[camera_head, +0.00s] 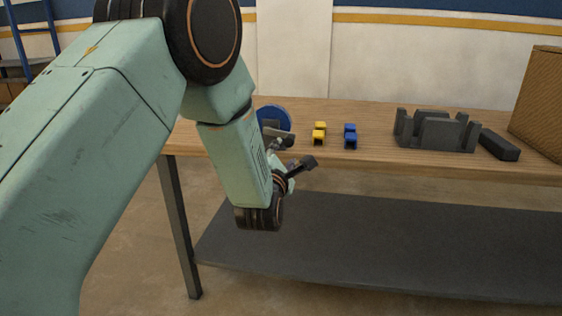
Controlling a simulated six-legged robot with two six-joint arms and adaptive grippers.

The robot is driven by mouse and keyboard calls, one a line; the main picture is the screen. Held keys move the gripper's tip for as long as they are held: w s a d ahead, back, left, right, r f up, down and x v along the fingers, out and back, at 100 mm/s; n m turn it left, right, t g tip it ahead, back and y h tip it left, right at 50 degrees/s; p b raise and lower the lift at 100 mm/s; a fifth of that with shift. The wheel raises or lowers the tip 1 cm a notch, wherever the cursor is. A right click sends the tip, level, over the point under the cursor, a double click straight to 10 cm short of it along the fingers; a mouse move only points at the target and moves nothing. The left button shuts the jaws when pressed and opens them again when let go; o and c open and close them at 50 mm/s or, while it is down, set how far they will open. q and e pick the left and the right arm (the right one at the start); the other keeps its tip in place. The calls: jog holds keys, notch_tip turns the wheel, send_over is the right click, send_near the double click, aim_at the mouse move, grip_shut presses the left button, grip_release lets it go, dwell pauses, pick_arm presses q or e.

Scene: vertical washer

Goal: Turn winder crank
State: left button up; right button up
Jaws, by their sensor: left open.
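The winder is partly hidden behind my left arm at the left end of the wooden table. Its blue disc (274,117) and some grey parts below it show, but I cannot make out the crank clearly. My left gripper (298,166) is at the table's front edge, just in front of and below the blue disc. It is open, with one dark finger pointing up and right. Most of the gripper is hidden by my wrist, and I cannot tell whether it touches the winder. My right gripper is not in view.
On the wooden table (380,170) stand yellow blocks (319,133), blue blocks (350,136), a dark slotted holder (437,132) and a dark bar (499,145). A brown box (541,100) is at the right end. A dark lower shelf (380,245) is empty.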

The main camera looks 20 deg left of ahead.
pick_arm(q)
jog(key=shift+v, duration=1.35)
